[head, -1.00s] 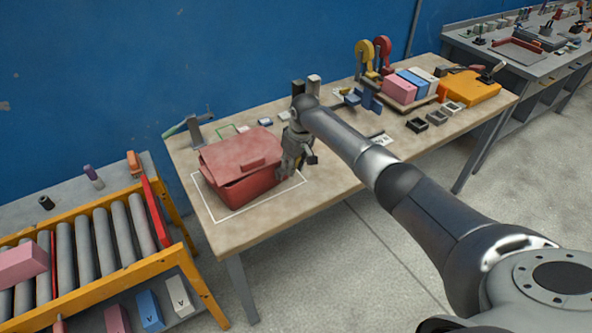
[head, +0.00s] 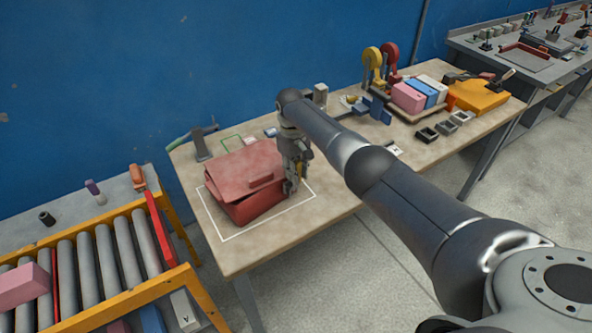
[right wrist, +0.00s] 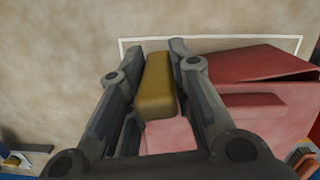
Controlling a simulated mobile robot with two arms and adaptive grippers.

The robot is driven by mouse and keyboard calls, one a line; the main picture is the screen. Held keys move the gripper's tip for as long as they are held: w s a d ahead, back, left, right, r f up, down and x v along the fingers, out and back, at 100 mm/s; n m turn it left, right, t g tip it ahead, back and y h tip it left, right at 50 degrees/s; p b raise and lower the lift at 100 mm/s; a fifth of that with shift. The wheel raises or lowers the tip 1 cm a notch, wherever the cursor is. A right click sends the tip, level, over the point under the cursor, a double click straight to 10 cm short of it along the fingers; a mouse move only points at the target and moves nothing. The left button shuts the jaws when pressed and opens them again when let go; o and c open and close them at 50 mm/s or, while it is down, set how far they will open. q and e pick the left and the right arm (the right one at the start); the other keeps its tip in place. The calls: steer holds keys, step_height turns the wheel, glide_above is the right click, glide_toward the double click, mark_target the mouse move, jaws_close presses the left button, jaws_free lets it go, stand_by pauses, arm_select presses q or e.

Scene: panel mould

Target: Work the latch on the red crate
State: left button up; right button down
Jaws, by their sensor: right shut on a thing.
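The red crate (head: 240,165) sits on the table inside a white outline. Its lid is tilted, with a dark gap under the edge, also seen in the right wrist view (right wrist: 265,62). My right gripper (head: 294,186) points down close beside the crate's right side. In the right wrist view its fingers (right wrist: 158,48) are shut on an ochre bar (right wrist: 157,88), which looks like the latch. How the bar joins the crate is hidden. A bit of ochre shows by the fingers in the head view. My left gripper is not in view.
The wooden table (head: 235,252) has bare room in front of the crate. A roller conveyor (head: 100,260) stands at the left. A grey clamp-like tool (head: 200,143) is behind the crate. Coloured blocks (head: 408,97) and an orange case (head: 478,97) lie at the table's right.

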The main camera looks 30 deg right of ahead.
steer(key=c, duration=1.3)
jaws_free()
steer(key=shift+f, duration=0.1)
steer(key=shift+r, duration=0.3)
steer(key=r, duration=0.7)
steer(key=w+r, duration=0.1)
steer(key=r, duration=0.3)
steer(key=shift+w+a+r, duration=0.1)
steer(key=shift+a+r, duration=0.05)
steer(key=shift+r, duration=0.05)
